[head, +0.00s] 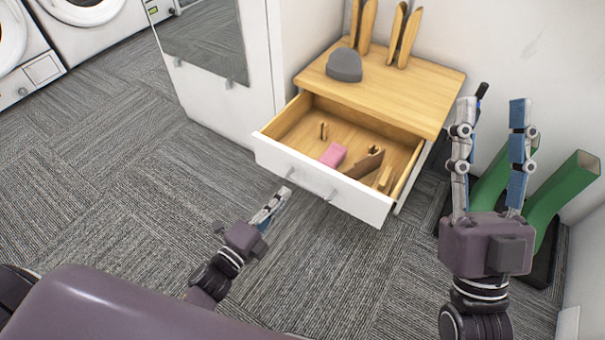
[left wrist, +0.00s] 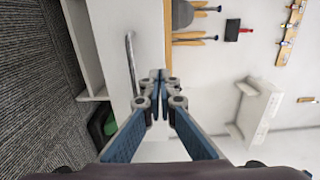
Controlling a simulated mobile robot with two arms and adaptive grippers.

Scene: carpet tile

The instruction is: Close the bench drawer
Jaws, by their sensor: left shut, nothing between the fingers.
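The bench drawer (head: 318,182) has a white front and wooden inside, and it stands pulled out from the wooden-topped bench (head: 425,85). Its grey bar handle (head: 310,184) is on the front and also shows in the left wrist view (left wrist: 132,62). My left gripper (head: 284,194) is shut and empty, in front of the drawer front and near the handle; I cannot tell whether it touches. In the left wrist view its fingertips (left wrist: 157,76) meet just beside the handle. My right gripper (head: 490,103) is open and empty, raised to the right of the bench.
Inside the drawer lie a pink block (head: 333,155), a brown piece (head: 364,163) and small wooden pieces. A grey rounded object (head: 344,65) and upright wooden pieces (head: 403,36) are on the bench top. Green curved objects (head: 560,192) stand at the right. Carpet (head: 110,170) is clear at left.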

